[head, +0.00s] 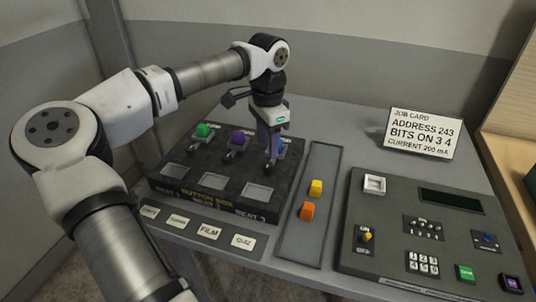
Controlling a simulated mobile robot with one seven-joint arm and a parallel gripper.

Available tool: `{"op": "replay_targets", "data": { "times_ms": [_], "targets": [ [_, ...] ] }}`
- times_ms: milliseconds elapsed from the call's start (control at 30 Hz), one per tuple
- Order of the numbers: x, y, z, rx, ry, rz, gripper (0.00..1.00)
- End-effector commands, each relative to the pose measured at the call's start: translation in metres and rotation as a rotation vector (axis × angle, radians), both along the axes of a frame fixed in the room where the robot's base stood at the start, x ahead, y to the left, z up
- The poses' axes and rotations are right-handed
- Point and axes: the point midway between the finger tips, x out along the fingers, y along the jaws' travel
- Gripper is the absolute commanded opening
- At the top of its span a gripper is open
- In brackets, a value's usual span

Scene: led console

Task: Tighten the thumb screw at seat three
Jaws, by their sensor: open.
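The dark button box (215,188) lies on the left of the table, with labels for the seats along its front. A green button (203,130) and a purple button (238,140) stand at its back row, in the left and middle positions. My gripper (271,162) points down over the right-hand back position, on the seat three side. Its fingers hide most of what is there. I cannot make out the thumb screw or whether the fingers touch it. My gripper is open.
The grey console (400,190) fills the right. A job card (420,134) stands behind. Small label cards (209,231) lie along the front.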

Motion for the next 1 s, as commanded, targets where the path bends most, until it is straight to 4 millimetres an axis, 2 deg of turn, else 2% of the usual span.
{"op": "replay_targets", "data": {
  "times_ms": [100,300,500,733,1000],
  "targets": [
    [-0.001,-0.001,-0.022,-0.003,0.003,-0.002,0.45],
    [0.000,-0.001,-0.050,-0.002,0.001,-0.002,0.45],
    [0.000,-0.001,-0.061,-0.001,0.000,-0.003,0.45],
    [0.000,-0.001,-0.061,-0.002,-0.001,-0.003,0.45],
    [0.000,-0.001,-0.061,-0.002,-0.001,-0.003,0.10]
  ]
}}
